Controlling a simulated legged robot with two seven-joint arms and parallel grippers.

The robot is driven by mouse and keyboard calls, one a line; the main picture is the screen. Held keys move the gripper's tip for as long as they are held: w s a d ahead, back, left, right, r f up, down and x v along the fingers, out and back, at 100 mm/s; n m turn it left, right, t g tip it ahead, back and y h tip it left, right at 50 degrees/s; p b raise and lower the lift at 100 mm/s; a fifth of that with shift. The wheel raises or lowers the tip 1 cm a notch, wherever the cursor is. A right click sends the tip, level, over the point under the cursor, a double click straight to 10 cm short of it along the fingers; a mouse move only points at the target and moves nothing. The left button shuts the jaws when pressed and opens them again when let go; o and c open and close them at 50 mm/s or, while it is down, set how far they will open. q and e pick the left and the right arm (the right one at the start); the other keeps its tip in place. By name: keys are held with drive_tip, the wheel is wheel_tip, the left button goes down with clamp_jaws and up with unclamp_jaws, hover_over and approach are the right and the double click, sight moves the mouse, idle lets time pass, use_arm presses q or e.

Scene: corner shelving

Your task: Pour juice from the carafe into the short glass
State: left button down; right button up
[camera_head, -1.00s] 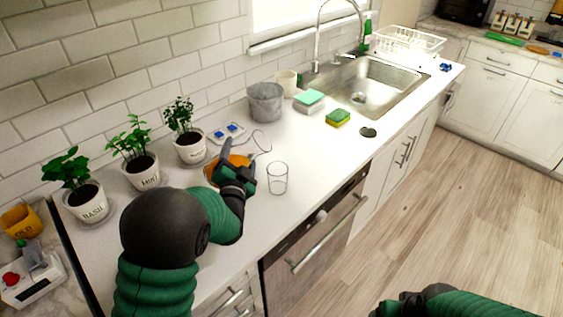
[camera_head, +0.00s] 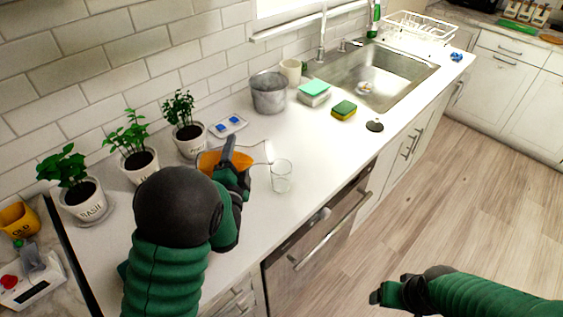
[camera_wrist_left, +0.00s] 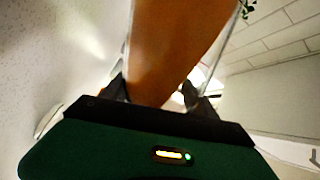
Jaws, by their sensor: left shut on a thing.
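The glass carafe (camera_head: 208,159) with orange juice is tilted, its clear mouth pointing right toward the short glass. My left gripper (camera_head: 230,163) is shut on the carafe and covers part of it. The orange juice in the carafe (camera_wrist_left: 172,45) fills the middle of the left wrist view, between the fingers. The short glass (camera_head: 282,177) stands upright on the counter, just right of and below the carafe's mouth, and looks empty. No juice stream shows. My right gripper (camera_head: 385,293) is low at the right, over the floor area; its opening is unclear.
Several potted herbs (camera_head: 130,140) line the wall at left. A metal bucket (camera_head: 269,94), a cream cup (camera_head: 291,70) and sponges (camera_head: 344,109) stand behind the glass, near the sink (camera_head: 375,75). The counter's front edge is close to the glass.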

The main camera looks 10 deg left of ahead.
use_arm(q)
drive_tip(key=shift+r, duration=0.25)
use_arm(e)
drive_tip(key=shift+w+r, duration=0.15)
drive_tip(key=shift+w, duration=0.05)
use_arm(q)
drive_tip(key=shift+d+r+m, duration=0.1)
drive_tip(key=shift+d+m, duration=0.05)
drive_tip(key=shift+m, duration=0.15)
use_arm(e)
drive_tip(key=shift+w+d+r, duration=0.1)
drive_tip(key=shift+w, duration=0.1)
use_arm(q)
drive_tip(key=shift+p, duration=0.3)
use_arm(e)
drive_tip(key=shift+s+r, duration=0.1)
use_arm(q)
drive_tip(key=shift+r, duration=0.1)
use_arm(e)
drive_tip(key=shift+s+d, duration=0.25)
use_arm(q)
drive_tip(key=shift+d+r+m, duration=0.15)
drive_tip(key=shift+m, duration=0.15)
use_arm(e)
drive_tip(key=shift+s+d+r, duration=0.1)
drive_tip(key=shift+s+d, duration=0.05)
drive_tip(key=shift+d, duration=0.1)
use_arm(q)
drive_tip(key=shift+w, duration=0.1)
